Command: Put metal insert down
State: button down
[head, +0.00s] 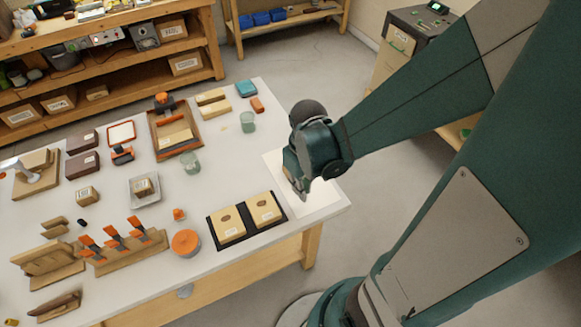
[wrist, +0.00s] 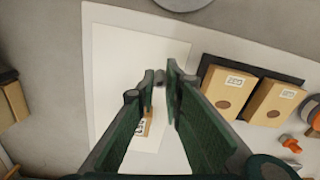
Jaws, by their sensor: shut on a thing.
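My gripper (head: 301,190) is over the white sheet (head: 325,197) at the table's near right corner. In the wrist view my gripper (wrist: 160,78) has its fingers closed around a small grey piece, apparently the metal insert (wrist: 159,80). The fingers hide most of it, and it does not show clearly in the head view. Below the fingers in the wrist view is a tan labelled block (wrist: 144,127), partly hidden by the fingers. The white sheet (wrist: 118,75) spreads beneath. I cannot tell whether the insert touches the sheet.
A black tray (head: 213,235) with two tan blocks stands just left of the sheet. An orange-topped round container (head: 186,243) and a rack with orange-handled tools (head: 120,252) are farther left. A glass (head: 248,122) stands behind. Part of the sheet is bare.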

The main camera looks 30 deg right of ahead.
jog(key=shift+f, duration=0.1)
jog(key=shift+f+b, duration=0.7)
jog(key=shift+f, duration=1.3)
jog(key=shift+f, duration=0.15)
jog(key=c, duration=2.5)
grip_release()
jog(key=shift+o, duration=0.2)
jog(key=shift+r, duration=0.2)
jog(key=shift+r+p, duration=1.85)
jog(key=shift+r, duration=4.15)
